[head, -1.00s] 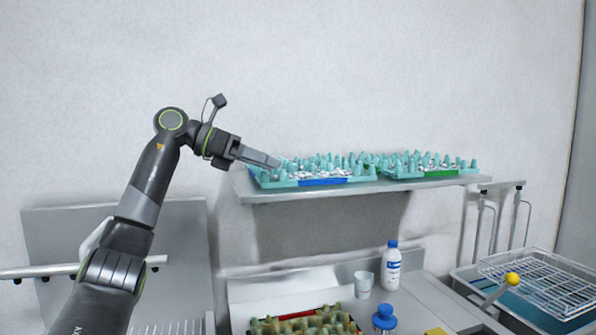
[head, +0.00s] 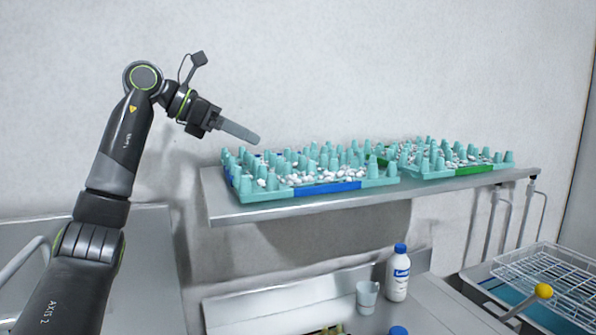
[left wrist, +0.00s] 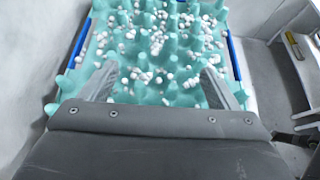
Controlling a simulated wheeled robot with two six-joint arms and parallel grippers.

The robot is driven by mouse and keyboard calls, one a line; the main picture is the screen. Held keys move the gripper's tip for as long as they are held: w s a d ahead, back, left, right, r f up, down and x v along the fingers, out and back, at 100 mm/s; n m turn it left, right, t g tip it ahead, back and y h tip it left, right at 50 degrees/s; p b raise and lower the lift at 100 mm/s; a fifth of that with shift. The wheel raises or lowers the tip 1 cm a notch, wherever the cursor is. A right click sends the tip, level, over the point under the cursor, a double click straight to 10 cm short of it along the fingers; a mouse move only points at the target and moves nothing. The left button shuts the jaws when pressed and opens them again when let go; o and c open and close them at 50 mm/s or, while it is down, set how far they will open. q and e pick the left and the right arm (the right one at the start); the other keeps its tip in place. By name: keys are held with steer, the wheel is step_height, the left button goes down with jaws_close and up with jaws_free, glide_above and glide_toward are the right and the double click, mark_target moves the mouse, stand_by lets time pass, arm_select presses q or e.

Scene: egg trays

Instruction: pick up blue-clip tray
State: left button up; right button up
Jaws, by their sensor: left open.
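The blue-clip tray (head: 262,195) is a turquoise tray with cone-shaped posts and many small white egg-like pieces. It sits on the left part of the wall shelf, with a blue clip (head: 328,187) on its front side. My left gripper (head: 255,138) is open and empty, above the tray's left end in the head view. In the left wrist view its two fingers (left wrist: 158,72) are spread over the near end of the tray (left wrist: 142,96), between the blue clips on both sides. I cannot tell whether the fingertips touch the posts. My right gripper is not in view.
A similar green-clip tray (head: 437,172) stands close to the right on the same shelf (head: 430,196). Below are a white bottle (head: 398,278), a cup (head: 367,297) and a wire rack (head: 560,280). The wall is close behind the shelf.

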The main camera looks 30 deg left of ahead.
arm_select(q)
steer(key=x, duration=0.2)
steer(key=p+x, duration=0.1)
steer(key=x, duration=0.2)
steer(key=shift+w+a+f, duration=0.1)
steer(key=shift+w, duration=0.25)
steer(key=shift+w+d+f, duration=0.25)
steer(key=shift+w+d, duration=0.05)
steer(key=shift+d, duration=0.05)
steer(key=shift+w+d+p, duration=0.1)
steer(key=shift+d+p, duration=0.1)
steer(key=shift+p, duration=0.25)
steer(key=p+x, duration=0.2)
steer(key=x, duration=0.2)
steer(key=shift+w, duration=0.1)
steer(key=shift+w+d+f, duration=0.15)
steer(key=shift+d+f, duration=0.1)
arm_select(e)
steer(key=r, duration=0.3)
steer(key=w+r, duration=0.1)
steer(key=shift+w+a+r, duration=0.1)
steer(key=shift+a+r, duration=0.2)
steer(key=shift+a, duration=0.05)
arm_select(q)
steer(key=shift+c, duration=0.4)
steer(key=shift+a, duration=0.1)
steer(key=c, duration=1)
steer(key=shift+c, duration=0.4)
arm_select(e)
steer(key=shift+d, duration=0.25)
